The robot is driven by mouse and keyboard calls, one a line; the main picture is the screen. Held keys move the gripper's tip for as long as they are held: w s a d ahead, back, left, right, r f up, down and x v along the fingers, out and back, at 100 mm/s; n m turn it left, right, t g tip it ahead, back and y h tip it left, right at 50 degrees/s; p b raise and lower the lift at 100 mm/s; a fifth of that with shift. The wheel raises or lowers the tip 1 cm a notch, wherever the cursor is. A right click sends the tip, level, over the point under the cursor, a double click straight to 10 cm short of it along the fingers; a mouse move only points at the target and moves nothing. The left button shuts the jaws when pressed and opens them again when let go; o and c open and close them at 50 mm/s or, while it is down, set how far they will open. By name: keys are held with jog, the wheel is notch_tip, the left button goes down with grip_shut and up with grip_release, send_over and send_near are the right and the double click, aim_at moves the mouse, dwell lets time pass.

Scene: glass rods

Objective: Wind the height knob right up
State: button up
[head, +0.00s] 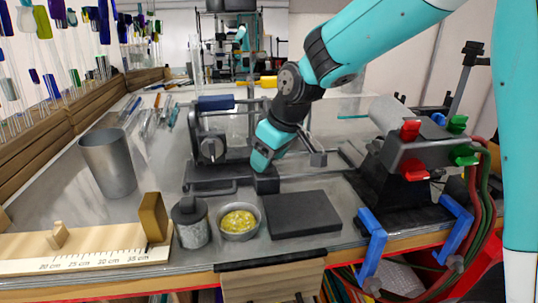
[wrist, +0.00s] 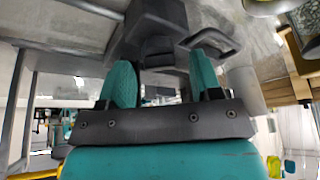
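A dark metal stand (head: 215,178) with a blue bar (head: 215,103) across its top stands on the grey bench. A round dark knob (head: 211,148) is on its front; I cannot tell for sure that this is the height knob. My gripper (head: 262,163) points down at the right end of the stand, just above a dark block (head: 267,182). In the wrist view my gripper (wrist: 163,80) has its two teal fingers apart, with dark parts of the stand (wrist: 150,40) beyond the tips. Whether the fingers touch anything is unclear.
A metal cup (head: 107,163), a dark-lidded pot (head: 190,223), a bowl of yellow bits (head: 239,220) and a dark pad (head: 302,214) surround the stand. A ruler board (head: 90,249) lies front left. A machine with red and green knobs (head: 415,165) stands right.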

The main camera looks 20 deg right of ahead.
jog(key=b+v, duration=0.1)
jog(key=v, duration=1.6)
jog(key=shift+r, duration=0.25)
jog(key=shift+a, duration=0.1)
